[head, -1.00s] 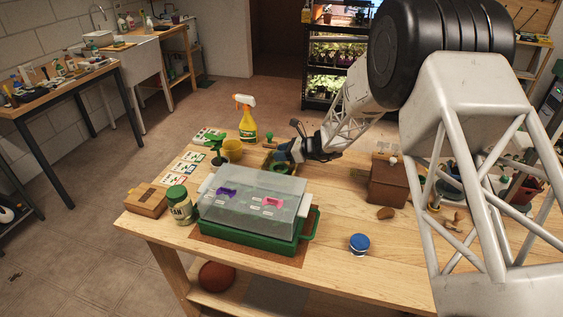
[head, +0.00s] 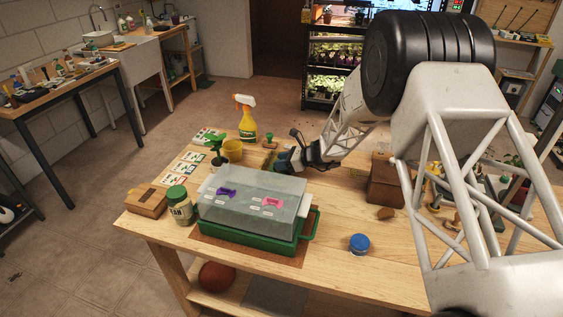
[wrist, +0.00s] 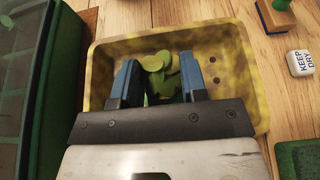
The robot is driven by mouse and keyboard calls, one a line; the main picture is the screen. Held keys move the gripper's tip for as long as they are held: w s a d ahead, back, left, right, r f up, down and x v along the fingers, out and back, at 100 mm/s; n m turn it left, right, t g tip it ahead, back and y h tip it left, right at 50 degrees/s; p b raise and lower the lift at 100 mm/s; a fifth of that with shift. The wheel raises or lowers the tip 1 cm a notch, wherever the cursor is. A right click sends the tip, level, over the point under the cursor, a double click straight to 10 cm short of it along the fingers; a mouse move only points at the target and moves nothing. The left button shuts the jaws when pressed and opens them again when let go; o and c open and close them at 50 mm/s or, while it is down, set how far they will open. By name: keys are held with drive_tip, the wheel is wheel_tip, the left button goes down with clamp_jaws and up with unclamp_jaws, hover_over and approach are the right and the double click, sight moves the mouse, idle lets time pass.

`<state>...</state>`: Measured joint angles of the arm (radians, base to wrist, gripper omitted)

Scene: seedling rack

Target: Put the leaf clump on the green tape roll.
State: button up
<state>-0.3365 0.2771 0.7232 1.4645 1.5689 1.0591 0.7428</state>
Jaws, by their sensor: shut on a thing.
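The leaf clump (wrist: 155,64), a bunch of rounded green leaves, shows in the wrist view between the blue fingertips of my gripper (wrist: 158,80). My gripper is shut on it, inside or just above a mottled yellow tray (wrist: 240,65) with small drain holes. My grey finger mount hides the near part of the tray and the lower part of the clump. In the head view my gripper (head: 284,161) is just behind the clear-lidded propagator, and the clump cannot be made out there. I cannot make out the green tape roll in either current view.
The propagator (head: 250,205) with its green base stands close in front of my gripper. A spray bottle (head: 247,124), a yellow pot (head: 233,150) and a brown box (head: 386,180) are nearby. A stamp (wrist: 276,14) and a KEEP DRY block (wrist: 300,63) lie right of the tray.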

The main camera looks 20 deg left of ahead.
drive_tip(key=shift+f, duration=0.15)
drive_tip(key=o, duration=0.9)
drive_tip(key=shift+r, duration=0.2)
drive_tip(key=v, duration=1.2)
idle(0.4)
